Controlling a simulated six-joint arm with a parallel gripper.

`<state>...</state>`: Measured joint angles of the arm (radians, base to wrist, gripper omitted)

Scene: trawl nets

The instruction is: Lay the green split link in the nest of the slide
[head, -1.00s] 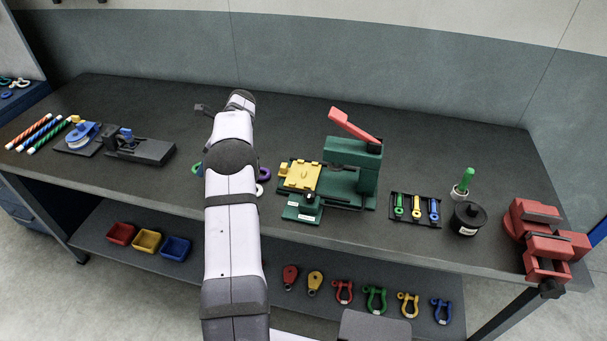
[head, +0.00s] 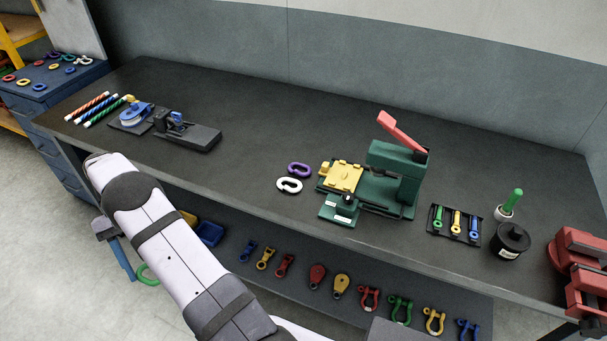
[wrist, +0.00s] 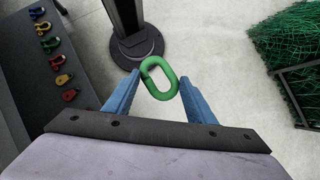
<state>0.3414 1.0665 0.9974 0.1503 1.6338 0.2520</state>
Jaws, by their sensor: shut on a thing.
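My gripper (wrist: 159,80) has blue fingers shut on the green split link (wrist: 158,77), which stands out at the fingertips in the wrist view. In the head view the link (head: 147,275) hangs beside my gripper (head: 134,275), over the floor in front of the bench, below its top. The green press (head: 392,180) with a red lever stands on the bench, with a yellow plate (head: 342,177) on its left part. A small green block (head: 338,208) with a dark fitting is at its front. I cannot tell for sure which part is the slide's nest.
A tool rack (head: 454,226), a black pot (head: 512,240) and a red vise (head: 580,265) stand right. Shackles lie on the shelf below. The bench's middle back is clear.

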